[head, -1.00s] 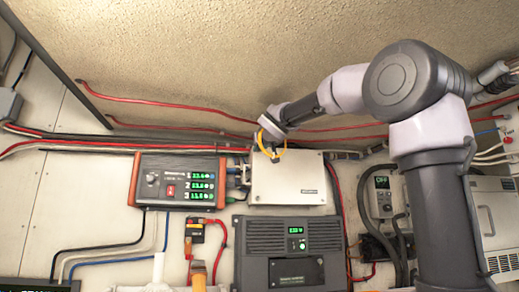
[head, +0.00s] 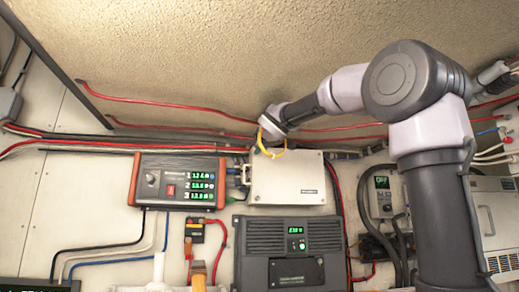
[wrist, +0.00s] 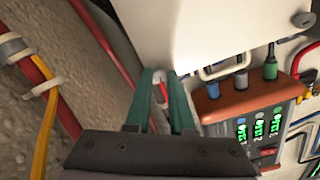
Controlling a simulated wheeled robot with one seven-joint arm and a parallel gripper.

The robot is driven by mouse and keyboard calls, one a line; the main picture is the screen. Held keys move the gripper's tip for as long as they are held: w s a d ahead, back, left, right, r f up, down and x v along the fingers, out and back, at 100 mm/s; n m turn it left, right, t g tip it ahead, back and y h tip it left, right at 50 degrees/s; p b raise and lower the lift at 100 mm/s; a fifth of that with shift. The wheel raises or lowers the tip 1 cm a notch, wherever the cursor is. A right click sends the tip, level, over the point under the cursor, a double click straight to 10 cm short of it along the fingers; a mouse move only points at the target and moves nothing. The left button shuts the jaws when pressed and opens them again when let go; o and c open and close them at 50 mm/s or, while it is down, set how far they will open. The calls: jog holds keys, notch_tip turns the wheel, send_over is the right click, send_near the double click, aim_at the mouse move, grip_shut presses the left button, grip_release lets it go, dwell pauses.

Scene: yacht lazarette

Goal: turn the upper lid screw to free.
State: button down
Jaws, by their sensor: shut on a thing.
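The white box with its lid (head: 290,180) is mounted on the wall, left of my arm in the head view. Its pale face (wrist: 190,30) fills the upper middle of the wrist view. The upper lid screw (wrist: 161,90), a small light head with a red mark, sits at the box's edge. My gripper (wrist: 160,80) has its two teal fingers on either side of the screw and is shut on it. In the head view my wrist hides the fingertips and the screw at the box's upper left corner.
An orange-ended meter unit (head: 178,181) with green digits is left of the box. A dark unit (head: 290,252) is below it. Red and black cables (head: 170,103) run along the wall above. A yellow cable (wrist: 42,135) shows in the wrist view.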

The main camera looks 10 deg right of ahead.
jog(key=shift+n, duration=1.2)
jog(key=c, duration=0.8)
grip_release()
jog(key=shift+o, duration=0.2)
jog(key=s, duration=1.1)
